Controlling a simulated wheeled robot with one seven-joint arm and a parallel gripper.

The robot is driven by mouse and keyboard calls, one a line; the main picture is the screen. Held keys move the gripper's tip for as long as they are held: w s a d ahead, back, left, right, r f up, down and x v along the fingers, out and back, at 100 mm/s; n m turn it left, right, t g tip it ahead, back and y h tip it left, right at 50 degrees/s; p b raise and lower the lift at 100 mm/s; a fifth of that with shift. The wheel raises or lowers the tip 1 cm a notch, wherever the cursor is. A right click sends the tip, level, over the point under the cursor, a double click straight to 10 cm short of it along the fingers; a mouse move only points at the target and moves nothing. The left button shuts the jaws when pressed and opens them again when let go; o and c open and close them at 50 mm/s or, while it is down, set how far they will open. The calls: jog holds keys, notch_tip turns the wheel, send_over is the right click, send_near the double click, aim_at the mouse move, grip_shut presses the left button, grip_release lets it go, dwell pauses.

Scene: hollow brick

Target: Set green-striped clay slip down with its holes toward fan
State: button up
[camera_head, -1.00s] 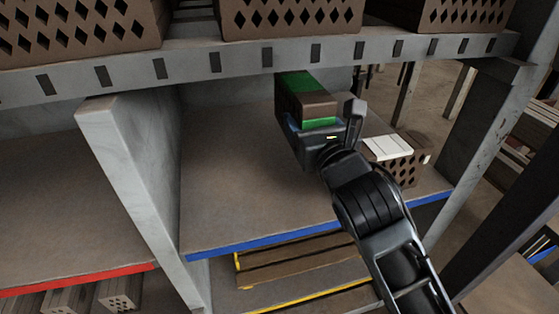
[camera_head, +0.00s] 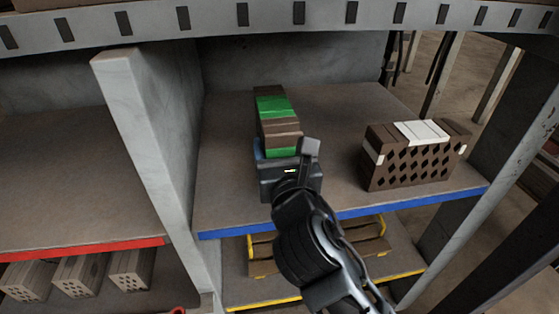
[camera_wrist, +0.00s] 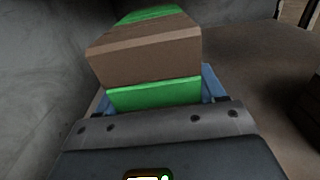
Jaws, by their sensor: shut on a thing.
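The green-striped brick (camera_head: 275,114) is brown with green bands and is in my gripper over the blue-edged shelf (camera_head: 330,218). My gripper (camera_head: 283,156) is shut on its near end. The brick's long side points toward the back of the shelf. In the wrist view the brick (camera_wrist: 150,55) shows a plain brown end and a green band close to the jaws. No holes show on its visible faces. I cannot tell whether it touches the shelf. No fan is seen in these frames.
A white-striped brick (camera_head: 413,156) with diamond holes facing front stands on the right of the same shelf. A concrete divider (camera_head: 150,150) rises at the left. The red-edged shelf (camera_head: 80,250) lies beyond it. Bare shelf lies between the two bricks.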

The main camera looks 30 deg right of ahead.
notch_tip(320, 180, down, 2)
jog(key=shift+f+b, duration=0.15)
jog(key=shift+b, duration=0.2)
jog(key=o, duration=1.2)
jog(key=shift+f, duration=0.2)
jog(key=shift+c, duration=0.2)
jog(key=shift+r, duration=0.1)
jog(key=v, duration=1.2)
